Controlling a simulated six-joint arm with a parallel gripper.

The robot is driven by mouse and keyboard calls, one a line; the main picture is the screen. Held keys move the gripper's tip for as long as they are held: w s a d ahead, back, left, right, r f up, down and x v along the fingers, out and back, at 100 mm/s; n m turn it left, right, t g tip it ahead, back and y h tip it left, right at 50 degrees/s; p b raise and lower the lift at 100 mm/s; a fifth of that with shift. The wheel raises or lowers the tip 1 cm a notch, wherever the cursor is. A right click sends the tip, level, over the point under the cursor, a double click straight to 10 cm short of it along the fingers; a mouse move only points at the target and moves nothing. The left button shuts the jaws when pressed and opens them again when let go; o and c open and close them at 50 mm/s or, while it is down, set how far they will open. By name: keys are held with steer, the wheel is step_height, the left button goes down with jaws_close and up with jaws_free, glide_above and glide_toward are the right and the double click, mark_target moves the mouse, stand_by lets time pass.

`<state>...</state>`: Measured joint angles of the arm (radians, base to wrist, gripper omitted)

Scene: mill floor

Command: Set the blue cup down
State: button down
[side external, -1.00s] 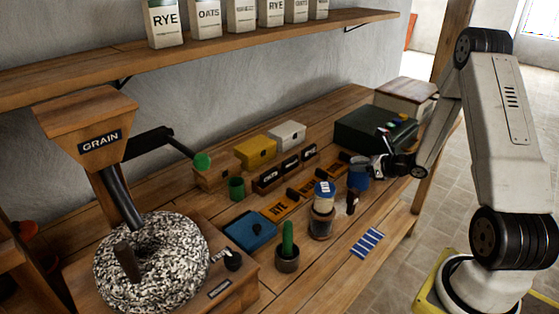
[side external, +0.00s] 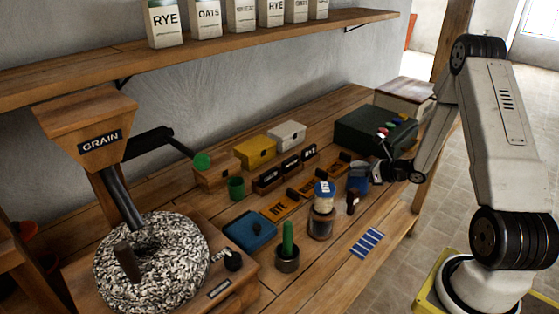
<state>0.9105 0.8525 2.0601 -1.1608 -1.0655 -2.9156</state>
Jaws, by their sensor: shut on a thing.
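The blue cup (side external: 357,177) is upright at the right part of the wooden bench, just behind a small dark bottle. My gripper (side external: 376,172) reaches in from the right and is shut on the cup at its right side. The fingertips are small and partly lost against the cup. I cannot tell whether the cup's base touches the bench.
A dark green box (side external: 362,133) with coloured knobs stands behind the cup. A jar with a blue and white lid (side external: 322,205) and a dark bottle (side external: 351,202) stand close in front. A blue striped card (side external: 367,242) lies near the bench's front edge.

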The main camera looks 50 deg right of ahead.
steer(key=shift+f, duration=0.5)
steer(key=c, duration=0.6)
jaws_free()
steer(key=shift+v, duration=3.95)
